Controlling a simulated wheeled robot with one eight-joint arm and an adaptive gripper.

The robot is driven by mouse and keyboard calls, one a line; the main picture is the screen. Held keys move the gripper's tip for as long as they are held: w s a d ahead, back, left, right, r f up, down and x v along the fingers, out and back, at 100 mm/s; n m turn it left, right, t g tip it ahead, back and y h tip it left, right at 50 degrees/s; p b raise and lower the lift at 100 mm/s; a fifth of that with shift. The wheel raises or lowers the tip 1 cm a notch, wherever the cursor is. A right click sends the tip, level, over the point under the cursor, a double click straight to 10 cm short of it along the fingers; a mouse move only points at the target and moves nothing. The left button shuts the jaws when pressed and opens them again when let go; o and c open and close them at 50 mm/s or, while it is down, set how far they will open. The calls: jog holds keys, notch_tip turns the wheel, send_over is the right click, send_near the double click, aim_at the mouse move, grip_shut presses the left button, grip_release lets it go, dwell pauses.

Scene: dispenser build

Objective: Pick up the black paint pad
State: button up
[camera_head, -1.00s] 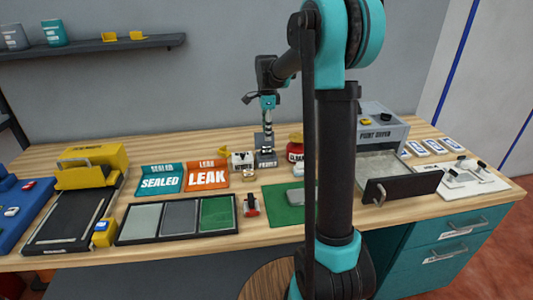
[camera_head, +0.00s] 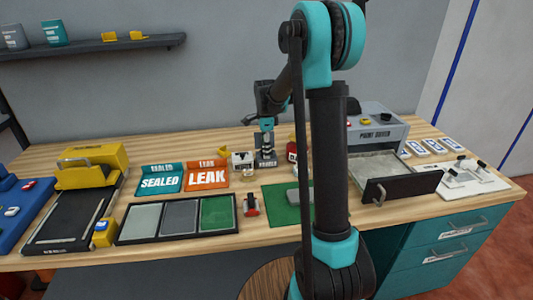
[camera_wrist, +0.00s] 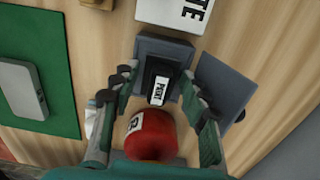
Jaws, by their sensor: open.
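A black block with a white label reading "PAINT", which looks like the black paint pad (camera_wrist: 150,92), sits in a dark grey tray (camera_wrist: 165,47) in the wrist view. My gripper (camera_wrist: 157,82) is open, its fingers on either side of the pad. I cannot tell whether they touch it. In the head view, my gripper (camera_head: 266,139) points down over the dark labelled holder (camera_head: 266,162) near the back of the bench. The fingertips are small there and partly blend into the holder.
A red jar (camera_wrist: 150,137) stands close by, between my fingers and the camera in the wrist view. A dark grey plate (camera_wrist: 223,87) lies beside the tray. A green mat (camera_wrist: 50,105) with a grey block (camera_wrist: 25,88) is to the left.

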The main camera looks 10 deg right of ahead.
jog(key=c, duration=0.9)
jog(key=shift+r, duration=0.1)
notch_tip(320, 180, up, 20)
jog(key=shift+f, duration=0.1)
jog(key=o, duration=0.4)
jog(key=c, duration=0.3)
